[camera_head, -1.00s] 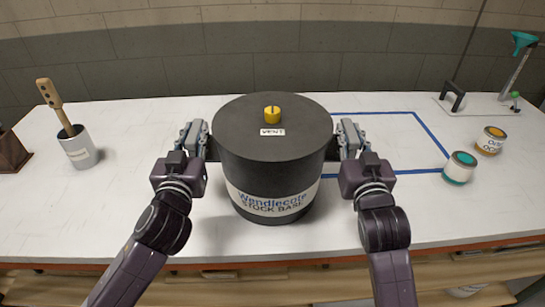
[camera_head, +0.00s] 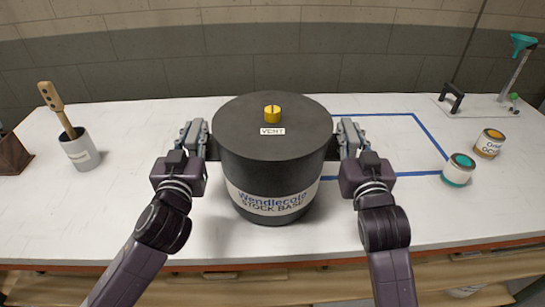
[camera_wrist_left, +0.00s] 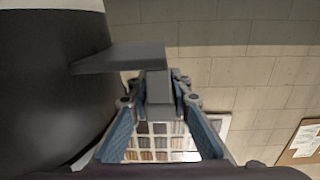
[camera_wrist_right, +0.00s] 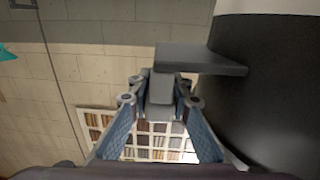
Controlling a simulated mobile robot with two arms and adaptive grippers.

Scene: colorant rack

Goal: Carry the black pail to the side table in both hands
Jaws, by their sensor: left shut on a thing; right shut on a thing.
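The black pail (camera_head: 272,165) is upright in the middle of the head view, with a yellow vent cap (camera_head: 272,113) on its lid and a white label band around its lower part. My left gripper (camera_head: 197,137) is shut on the pail's left side handle, a flat dark tab (camera_wrist_left: 120,60) in the left wrist view. My right gripper (camera_head: 347,137) is shut on the right side handle, also a flat tab (camera_wrist_right: 200,58) in the right wrist view. The pail is over the white table; I cannot tell whether its base touches it. No side table is clearly in view.
A grey cup (camera_head: 80,150) with a wooden-handled tool stands left. A teal paint can (camera_head: 456,176) and an ochre can (camera_head: 489,144) stand right, beside a blue outlined area (camera_head: 425,133). The table's front edge is near.

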